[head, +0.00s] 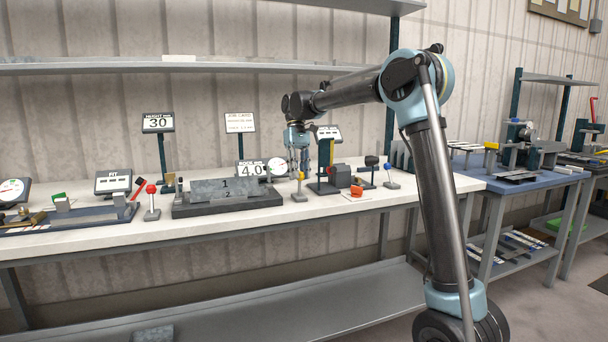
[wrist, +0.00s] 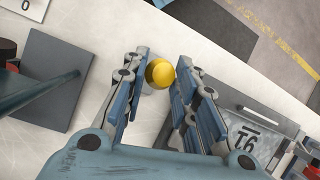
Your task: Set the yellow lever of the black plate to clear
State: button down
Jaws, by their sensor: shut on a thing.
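The yellow lever (head: 299,178) stands on the white bench in the head view, right of the long black plate (head: 240,207) that carries grey blocks marked 1 and 2. Its round yellow knob (wrist: 160,73) is clear in the wrist view; its stem and foot are mostly hidden. My gripper (head: 299,166) points down over the lever. In the wrist view my gripper (wrist: 161,78) has a finger on each side of the knob and is shut on it near the fingertips. I cannot tell the lever's setting; no clear mark is readable.
A dark stand (head: 323,188) is close on the right of the lever and also shows in the wrist view (wrist: 55,80). A red-knobbed lever (head: 151,190) stands left of the plate. The bench's front strip is clear.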

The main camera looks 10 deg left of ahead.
jog(key=shift+d, duration=0.1)
jog(key=c, duration=1.3)
grip_release()
jog(key=shift+w, duration=0.1)
jog(key=v, duration=1.2)
jog(key=shift+f, duration=0.1)
